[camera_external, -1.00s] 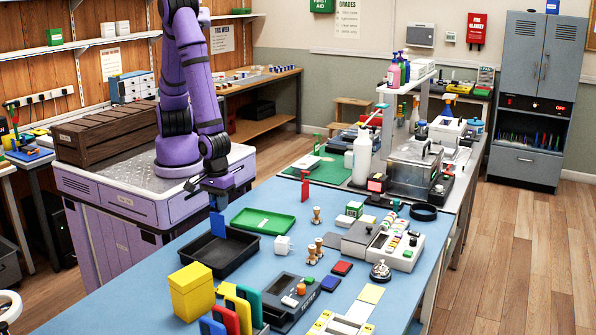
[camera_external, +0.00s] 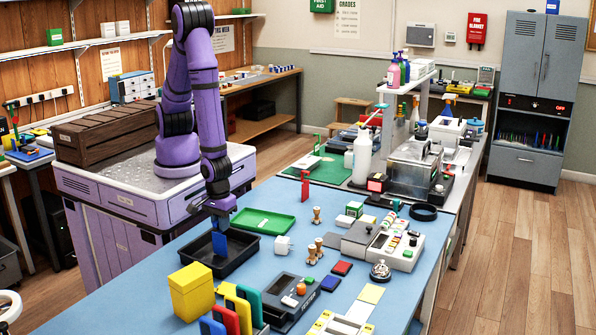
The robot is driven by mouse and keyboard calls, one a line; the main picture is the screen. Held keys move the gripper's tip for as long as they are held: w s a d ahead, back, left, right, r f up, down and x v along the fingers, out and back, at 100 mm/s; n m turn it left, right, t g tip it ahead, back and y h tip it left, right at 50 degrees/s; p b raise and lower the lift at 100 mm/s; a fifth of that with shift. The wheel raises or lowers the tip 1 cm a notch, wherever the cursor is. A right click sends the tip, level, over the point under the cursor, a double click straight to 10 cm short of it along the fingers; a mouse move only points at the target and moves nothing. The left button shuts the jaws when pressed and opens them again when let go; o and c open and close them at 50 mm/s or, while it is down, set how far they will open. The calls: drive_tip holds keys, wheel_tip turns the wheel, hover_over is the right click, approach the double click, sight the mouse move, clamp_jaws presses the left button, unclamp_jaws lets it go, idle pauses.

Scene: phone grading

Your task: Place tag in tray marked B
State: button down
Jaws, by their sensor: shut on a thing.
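My gripper (camera_external: 219,226) points down over the black tray (camera_external: 239,268) and is shut on a flat blue tag (camera_external: 219,244). The tag hangs upright, with its lower part inside the outline of the black tray. I cannot tell whether it touches the tray floor. The black tray is empty apart from that. A green tray (camera_external: 289,225) with a small white label lies just behind it to the right. I cannot read a letter on either tray.
A white mug (camera_external: 283,245) and wooden stamps (camera_external: 316,214) stand right of the trays. A yellow box (camera_external: 192,291) and upright coloured cards (camera_external: 240,311) stand in front. A dark grey device (camera_external: 293,296) lies nearby. Blue tabletop is clear left of the black tray.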

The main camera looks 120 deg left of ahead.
drive_tip(key=c, duration=1.1)
unclamp_jaws()
drive_tip(key=shift+f, duration=0.1)
drive_tip(key=a+r+m+t+h, duration=0.1)
drive_tip(key=a+r+m, duration=0.15)
drive_tip(key=r, duration=0.85)
drive_tip(key=a+r+m, duration=0.2)
drive_tip(key=a+r, duration=0.1)
drive_tip(key=r, duration=0.9)
drive_tip(key=s+a+r+m+t+y, duration=0.1)
drive_tip(key=s+a+r+m+t, duration=0.3)
drive_tip(key=s+a+r+m, duration=0.9)
wheel_tip(320, 180, up, 4)
drive_tip(key=shift+s+a+r, duration=0.1)
drive_tip(key=shift+s+a, duration=0.55)
drive_tip(key=shift+s, duration=0.35)
drive_tip(key=shift+m, duration=0.25)
